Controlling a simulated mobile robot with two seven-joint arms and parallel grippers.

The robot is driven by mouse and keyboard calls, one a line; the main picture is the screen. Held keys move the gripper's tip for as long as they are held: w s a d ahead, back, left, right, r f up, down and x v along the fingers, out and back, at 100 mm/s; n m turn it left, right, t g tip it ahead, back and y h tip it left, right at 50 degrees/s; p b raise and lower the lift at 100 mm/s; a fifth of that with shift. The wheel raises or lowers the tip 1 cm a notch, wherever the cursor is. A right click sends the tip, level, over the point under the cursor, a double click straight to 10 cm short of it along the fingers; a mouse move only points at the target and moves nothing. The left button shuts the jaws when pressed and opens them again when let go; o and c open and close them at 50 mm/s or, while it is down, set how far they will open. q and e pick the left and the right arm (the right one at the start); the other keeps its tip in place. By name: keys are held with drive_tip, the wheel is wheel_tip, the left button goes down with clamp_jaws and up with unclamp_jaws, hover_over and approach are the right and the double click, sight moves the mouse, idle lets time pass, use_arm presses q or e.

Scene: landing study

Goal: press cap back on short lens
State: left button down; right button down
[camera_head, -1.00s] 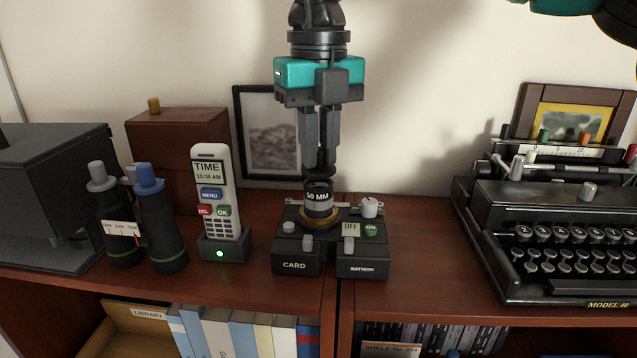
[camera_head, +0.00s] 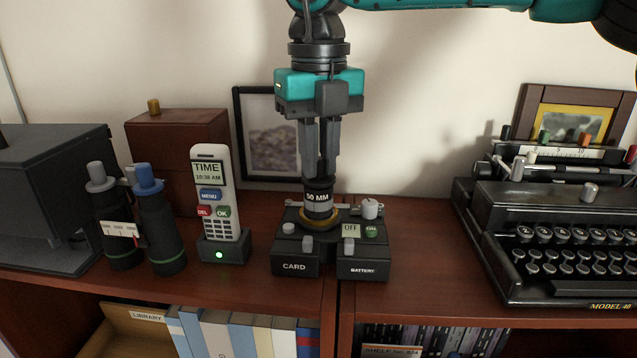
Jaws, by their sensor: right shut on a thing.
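The short lens (camera_head: 318,202), a black cylinder with a "50 MM" band, stands upright in a brass ring on the black camera body (camera_head: 297,267). My right gripper (camera_head: 319,176) points straight down over it, shut on the small dark cap (camera_head: 319,184). The cap is at the lens's top and lines up with it. It appears to touch the lens, but the fingers and dark colours hide whether it is fully seated. My left gripper is not in view.
A cordless phone (camera_head: 215,195) in its dock and binoculars (camera_head: 158,225) stand left of the camera. A typewriter (camera_head: 560,240) is on the right. A picture frame (camera_head: 268,135) leans behind. Shelf top (camera_head: 425,260) is clear between camera and typewriter.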

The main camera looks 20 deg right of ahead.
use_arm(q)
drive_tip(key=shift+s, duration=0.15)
use_arm(e)
drive_tip(key=shift+f, duration=0.25)
idle(0.5)
drive_tip(key=c, duration=1)
unclamp_jaws()
